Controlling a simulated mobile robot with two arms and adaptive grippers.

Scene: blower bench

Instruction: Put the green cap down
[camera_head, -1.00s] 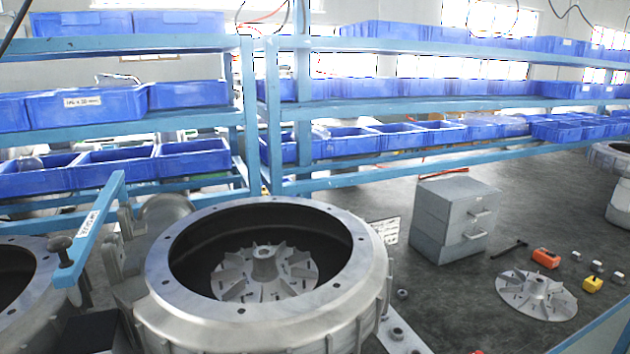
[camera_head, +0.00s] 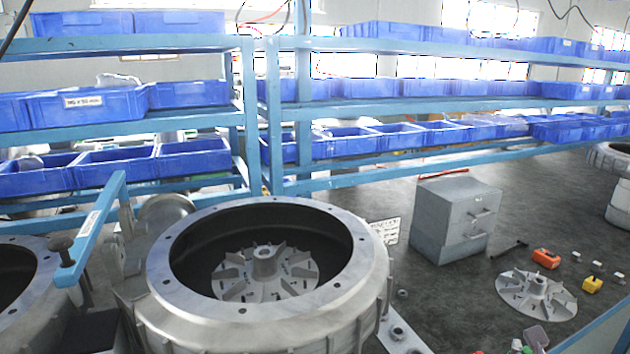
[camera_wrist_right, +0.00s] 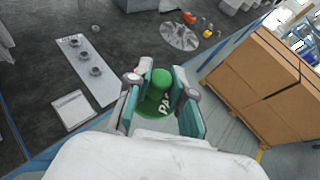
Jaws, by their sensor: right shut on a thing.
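The green cap (camera_wrist_right: 158,92) is between the two fingers of my right gripper (camera_wrist_right: 161,96) in the right wrist view, with white lettering on its flange. The gripper is shut on it and holds it over the dark bench top; its height above the bench is hard to judge. In the head view only the tip of my right gripper (camera_head: 535,338) shows at the bottom edge, with a sliver of green of the cap (camera_head: 517,345) beside it. My left gripper is not in view.
A finned impeller disc (camera_head: 536,293), an orange block (camera_head: 545,258) and a yellow block (camera_head: 592,285) lie on the bench. A blower housing (camera_head: 262,328) stands at left, a grey drawer box (camera_head: 455,220) behind. The wrist view shows a plate with knobs (camera_wrist_right: 88,75) and a cardboard box (camera_wrist_right: 262,85).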

